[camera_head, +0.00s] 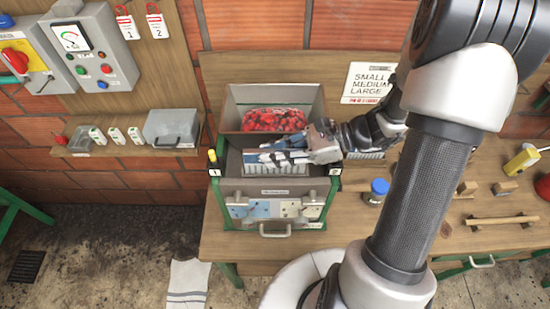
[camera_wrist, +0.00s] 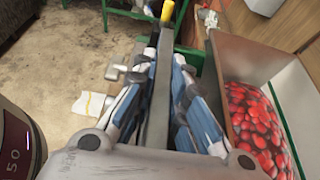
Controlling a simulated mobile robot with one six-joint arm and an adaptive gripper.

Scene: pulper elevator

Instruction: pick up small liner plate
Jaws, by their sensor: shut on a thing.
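My gripper (camera_head: 278,156) reaches in from the right over the machine's upper opening, in front of the cherry hopper. In the wrist view its blue-and-white fingers (camera_wrist: 163,62) stand on both sides of a thin grey plate (camera_wrist: 158,100), seen edge-on, and are shut on it. In the head view a pale ribbed liner plate (camera_head: 275,169) shows upright just under the fingers, its top edge partly hidden by them. I cannot tell its size from these views.
The hopper (camera_head: 232,103) holds red cherries (camera_head: 272,120), close beside the fingers. A yellow-topped post (camera_head: 212,156) stands left of the plate. A size sign (camera_head: 371,82) hangs behind my arm. A blue-lidded jar (camera_head: 379,187) stands on the bench right of the machine.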

